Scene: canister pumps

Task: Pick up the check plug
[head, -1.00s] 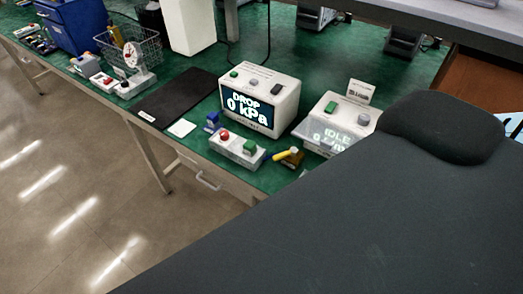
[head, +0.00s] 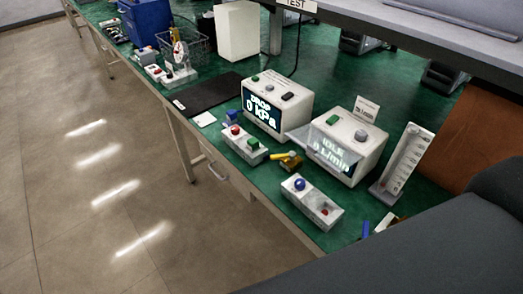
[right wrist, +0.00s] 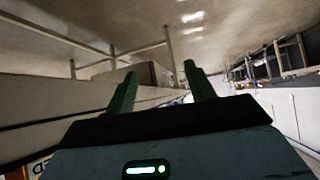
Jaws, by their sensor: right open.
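I cannot tell for sure which item is the check plug. A grey two-place block (head: 312,203) near the bench's front edge has a round blue knob (head: 299,184) in one place and a small red spot in the other. A small blue piece (head: 232,116) stands behind a grey block with red and green buttons (head: 243,145). A brass fitting with a yellow lever (head: 290,160) lies next to that block. My right gripper (right wrist: 160,72) is open and empty in the right wrist view, its green fingers apart, away from these items. My left gripper is not in view.
A white box reading DROP 0 kPa (head: 277,107) and another reading IDLE (head: 346,142) stand on the green bench. A flow gauge (head: 402,163) stands to their right. A black mat (head: 215,92) and wire basket (head: 187,50) lie left. My dark arm covers the lower right.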

